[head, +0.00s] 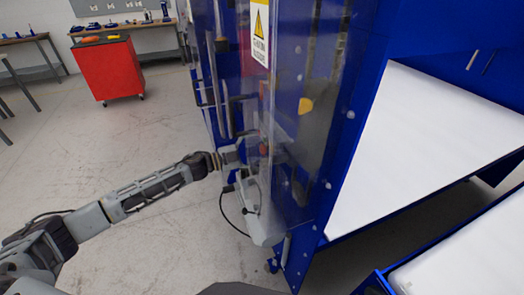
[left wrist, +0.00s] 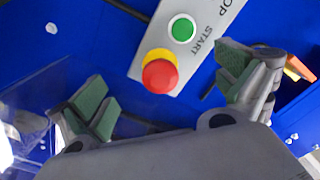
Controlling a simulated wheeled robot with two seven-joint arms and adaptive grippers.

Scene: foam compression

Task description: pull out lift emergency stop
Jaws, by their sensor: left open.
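The emergency stop is a red mushroom button (left wrist: 160,76) on a yellow collar, on a light grey control plate (left wrist: 205,15). In the left wrist view it sits between the two fingers. A green button (left wrist: 182,29) labelled START is above it on the same plate. My left gripper (head: 248,165) is at the blue machine's side, partly seen through or beside a clear panel. In the left wrist view its green-padded fingers (left wrist: 160,82) are spread apart on either side of the red button, with gaps to it. My right gripper is not in view.
The blue machine (head: 330,195) with clear panels and a yellow warning label (head: 259,32) fills the middle. A white surface (head: 420,140) is at its right. A red tool cabinet (head: 106,70) and workbenches stand at the back left. The floor at left is clear.

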